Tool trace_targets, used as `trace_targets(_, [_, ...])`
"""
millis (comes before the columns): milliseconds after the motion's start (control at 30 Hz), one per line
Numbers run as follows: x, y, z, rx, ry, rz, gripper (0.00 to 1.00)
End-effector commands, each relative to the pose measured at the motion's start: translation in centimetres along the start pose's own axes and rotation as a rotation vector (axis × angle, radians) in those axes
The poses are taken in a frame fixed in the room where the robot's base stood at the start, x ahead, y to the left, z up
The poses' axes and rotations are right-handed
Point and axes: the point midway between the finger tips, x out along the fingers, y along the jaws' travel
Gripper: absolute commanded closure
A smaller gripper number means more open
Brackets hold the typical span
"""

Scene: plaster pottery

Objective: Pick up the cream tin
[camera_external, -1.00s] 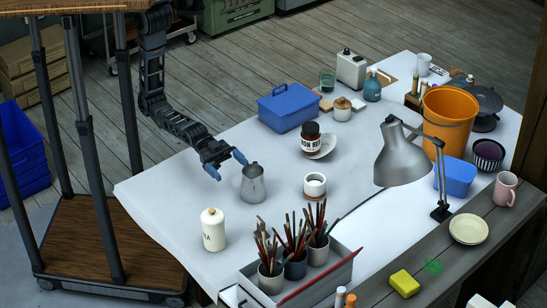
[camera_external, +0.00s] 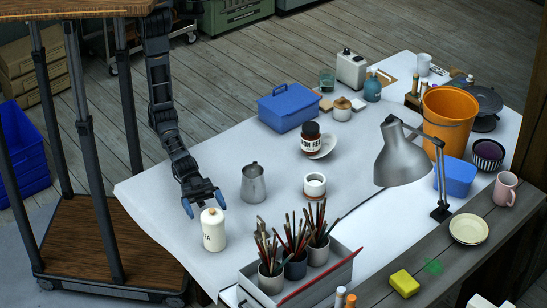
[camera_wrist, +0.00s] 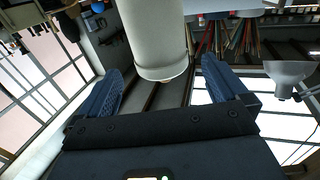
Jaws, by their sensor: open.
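In the wrist view the pale tin (camera_wrist: 156,35) shows large at the top centre, between and beyond the open blue fingers of my gripper (camera_wrist: 163,85). I see no contact between the fingers and the tin.
A grey metal pitcher (camera_external: 254,184) stands right of the tin. A tray (camera_external: 335,280) with several pots of brushes (camera_external: 295,268) lies at the near right. A white cup (camera_external: 314,186) and a dark-lidded jar (camera_external: 311,140) stand farther back. The table's left corner is clear.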

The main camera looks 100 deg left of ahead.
Motion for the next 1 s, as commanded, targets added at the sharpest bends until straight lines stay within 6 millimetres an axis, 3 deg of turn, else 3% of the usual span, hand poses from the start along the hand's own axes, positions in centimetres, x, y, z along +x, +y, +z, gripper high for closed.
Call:
trace_targets(267, [1.9, 0.0, 0.0, 0.0, -0.002, -0.001, 0.0])
trace_targets(600, [5.9, -0.1, 0.0, 0.0, -0.002, -0.001, 0.0])
trace_targets(867, [6.1, -0.1, 0.0, 0.0, -0.002, -0.001, 0.0])
trace_targets(1000, [6.1, -0.1, 0.0, 0.0, -0.002, -0.001, 0.12])
